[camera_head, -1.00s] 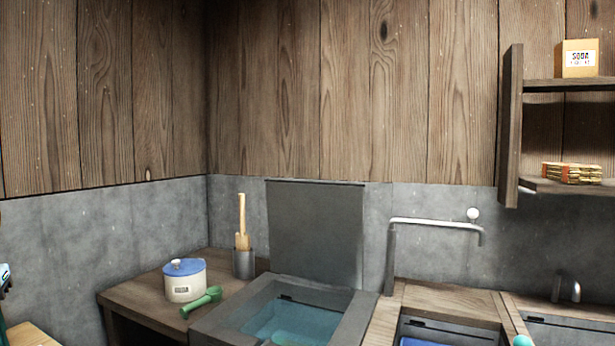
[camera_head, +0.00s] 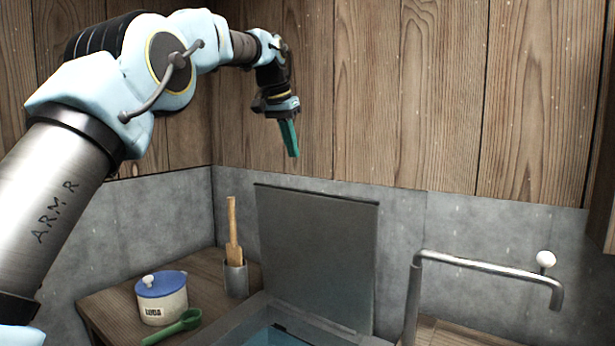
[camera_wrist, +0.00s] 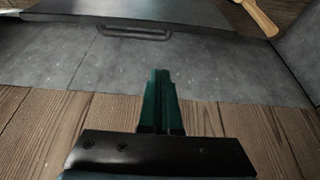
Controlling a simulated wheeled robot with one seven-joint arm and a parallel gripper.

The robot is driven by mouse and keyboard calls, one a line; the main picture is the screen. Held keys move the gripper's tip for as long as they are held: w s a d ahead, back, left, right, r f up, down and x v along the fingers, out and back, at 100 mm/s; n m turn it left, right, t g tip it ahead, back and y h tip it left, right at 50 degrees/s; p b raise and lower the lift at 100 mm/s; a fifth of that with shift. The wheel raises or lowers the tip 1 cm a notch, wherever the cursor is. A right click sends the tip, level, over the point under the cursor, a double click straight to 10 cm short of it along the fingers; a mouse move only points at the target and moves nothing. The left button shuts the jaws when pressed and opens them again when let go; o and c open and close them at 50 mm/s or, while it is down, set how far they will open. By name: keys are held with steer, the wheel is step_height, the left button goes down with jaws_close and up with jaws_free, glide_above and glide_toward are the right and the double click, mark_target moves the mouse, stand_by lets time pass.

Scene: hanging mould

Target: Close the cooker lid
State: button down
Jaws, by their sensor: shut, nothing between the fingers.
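The cooker lid (camera_head: 318,262) is a flat dark grey panel. It stands open, nearly upright, at the back of the cooker (camera_head: 252,318), whose opening shows blue water. In the wrist view, the lid (camera_wrist: 150,10) is at the top, with a dark bar handle (camera_wrist: 133,33) near its edge. My gripper (camera_head: 293,154) has green fingers pointing down. It is above the lid's top edge, in front of the wood wall, apart from the lid. In the wrist view, my gripper's fingers (camera_wrist: 160,75) are together and empty.
A wooden counter left of the cooker holds a white pot with a blue lid (camera_head: 162,298), a green scoop (camera_head: 176,328) and a grey holder (camera_head: 236,280) with wooden utensils. A metal faucet (camera_head: 485,267) stands on the right. Walls are close behind the lid.

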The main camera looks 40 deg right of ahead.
steer(key=x, duration=0.3)
steer(key=p+x, duration=0.1)
steer(key=x, duration=0.5)
steer(key=shift+s+d+r, duration=0.1)
steer(key=shift+s+d, duration=0.05)
steer(key=shift+d, duration=0.2)
steer(key=shift+f+p, duration=0.3)
steer(key=shift+f, duration=0.05)
steer(key=shift+s+a+f, duration=0.1)
steer(key=shift+s+a, duration=0.15)
steer(key=shift+a, duration=0.65)
steer(key=shift+s+a+f, duration=0.1)
steer(key=shift+s+a, duration=0.1)
steer(key=shift+a, duration=0.75)
